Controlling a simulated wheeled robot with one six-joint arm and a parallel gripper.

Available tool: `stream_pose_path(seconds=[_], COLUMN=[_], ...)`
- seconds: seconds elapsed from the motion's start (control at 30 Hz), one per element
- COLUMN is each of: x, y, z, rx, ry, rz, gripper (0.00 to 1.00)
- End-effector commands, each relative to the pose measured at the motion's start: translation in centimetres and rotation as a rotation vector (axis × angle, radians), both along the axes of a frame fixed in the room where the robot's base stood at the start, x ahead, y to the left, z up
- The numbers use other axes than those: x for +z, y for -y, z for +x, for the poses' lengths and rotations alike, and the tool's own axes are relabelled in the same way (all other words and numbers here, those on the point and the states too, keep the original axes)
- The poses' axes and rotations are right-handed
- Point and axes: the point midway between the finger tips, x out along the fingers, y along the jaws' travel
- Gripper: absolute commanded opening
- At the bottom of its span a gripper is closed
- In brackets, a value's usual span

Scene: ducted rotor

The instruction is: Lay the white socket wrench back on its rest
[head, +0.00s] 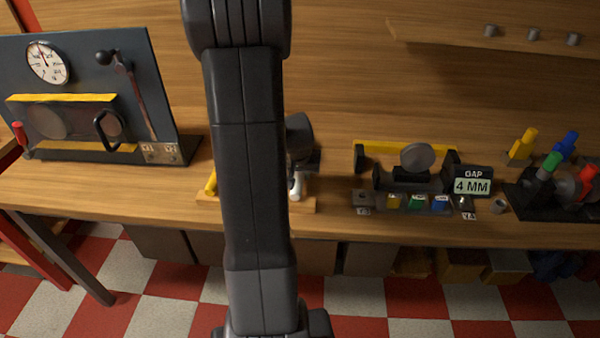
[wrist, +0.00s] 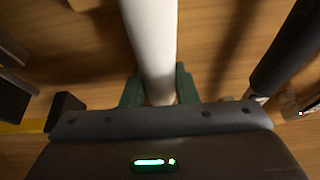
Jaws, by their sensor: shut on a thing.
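The white socket wrench (wrist: 152,45) runs up from between the green fingers of my gripper (wrist: 158,88) in the wrist view. My gripper is shut on it. In the head view only a short white piece of the wrench (head: 296,190) shows beside my arm, over a light wooden board (head: 305,206) on the bench that looks like the rest. My arm hides most of this board and most of my gripper. I cannot tell whether the wrench touches the board.
A yellow-handled tool (head: 211,184) is at the board's left end. A gauge panel with a lever (head: 90,100) stands left. A yellow-barred fixture with a GAP display (head: 472,181) stands right, then a dark rack of coloured handles (head: 540,200). A dark rod (wrist: 290,48) lies right in the wrist view.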

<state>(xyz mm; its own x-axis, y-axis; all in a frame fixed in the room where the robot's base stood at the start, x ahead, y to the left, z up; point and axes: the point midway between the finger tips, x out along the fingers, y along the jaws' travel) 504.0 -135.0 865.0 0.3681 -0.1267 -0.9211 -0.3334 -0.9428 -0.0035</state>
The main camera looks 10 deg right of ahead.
Motion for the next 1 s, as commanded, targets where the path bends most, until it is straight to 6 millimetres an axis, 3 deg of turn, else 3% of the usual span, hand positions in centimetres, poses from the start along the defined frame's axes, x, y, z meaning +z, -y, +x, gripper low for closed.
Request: stream_pose_path(seconds=[0.03, 0.13, 0.17, 0.57, 1.0], x=[0.1, 0.1, 0.1, 0.7, 7.4], y=[0.0, 0.0, 0.0, -0.1, -1.0], z=[0.0, 0.0, 0.0, -0.2, -2.8], rx=[0.000, 0.000, 0.000, 0.000, 0.000], ry=[0.002, 0.002, 0.001, 0.002, 0.006], rz=[-0.001, -0.001, 0.000, -0.001, -0.001], gripper=[0.30, 0.50, 0.52, 0.52, 0.52])
